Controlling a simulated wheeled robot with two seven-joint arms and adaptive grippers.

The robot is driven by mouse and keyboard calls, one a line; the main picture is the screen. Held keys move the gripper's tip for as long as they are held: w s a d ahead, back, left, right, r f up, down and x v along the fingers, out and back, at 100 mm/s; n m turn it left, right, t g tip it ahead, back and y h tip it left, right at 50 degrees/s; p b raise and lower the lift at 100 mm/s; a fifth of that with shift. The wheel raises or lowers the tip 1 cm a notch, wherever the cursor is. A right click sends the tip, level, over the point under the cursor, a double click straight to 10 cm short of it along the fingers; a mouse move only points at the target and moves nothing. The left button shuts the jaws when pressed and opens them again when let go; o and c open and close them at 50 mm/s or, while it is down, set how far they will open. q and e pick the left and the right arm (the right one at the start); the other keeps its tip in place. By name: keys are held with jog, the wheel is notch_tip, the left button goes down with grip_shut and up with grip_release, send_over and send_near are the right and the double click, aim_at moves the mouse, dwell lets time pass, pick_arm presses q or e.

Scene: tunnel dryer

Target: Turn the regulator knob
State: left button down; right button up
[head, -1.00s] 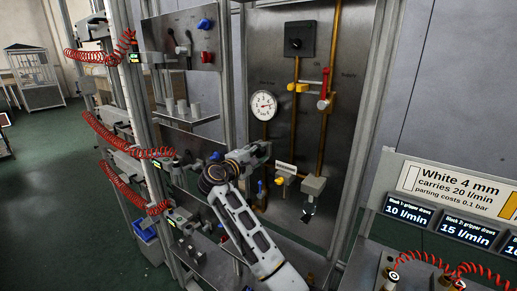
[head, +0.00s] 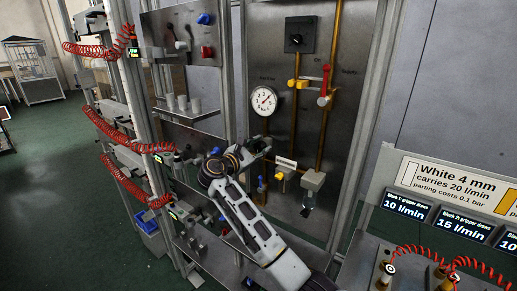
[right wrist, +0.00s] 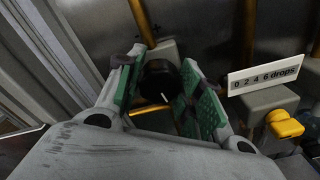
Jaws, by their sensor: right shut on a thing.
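The regulator knob (right wrist: 160,82) is a dark round knob with a small white mark, seen in the right wrist view. It sits between the two green-padded fingers of my right gripper (right wrist: 164,66), which is shut on it. In the head view my right gripper (head: 262,146) is at the panel below the round gauge and hides the knob. The white pressure gauge (head: 263,100) has its needle pointing up and to the right. My left gripper is not in view.
Right of my gripper are a yellow tap (right wrist: 285,124) and a label marked in drops (right wrist: 265,75). Higher up are a black box with a dial (head: 299,35), a yellow fitting (head: 298,84) and a red lever (head: 325,78). Red coiled hoses (head: 95,50) hang at the left.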

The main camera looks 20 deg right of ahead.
jog(key=n, duration=0.4)
jog(key=shift+f, duration=0.15)
jog(key=n, duration=0.4)
jog(key=shift+w+a, duration=0.1)
dwell(0.4)
jog(key=o, duration=0.9)
jog(key=shift+c, duration=0.2)
jog(key=shift+o, duration=0.7)
jog(key=shift+h, duration=0.3)
jog(key=shift+a, duration=0.15)
jog(key=v, duration=1.1)
jog(key=shift+s+a+r, duration=0.2)
jog(key=shift+s+a, duration=0.05)
jog(key=shift+a, duration=0.05)
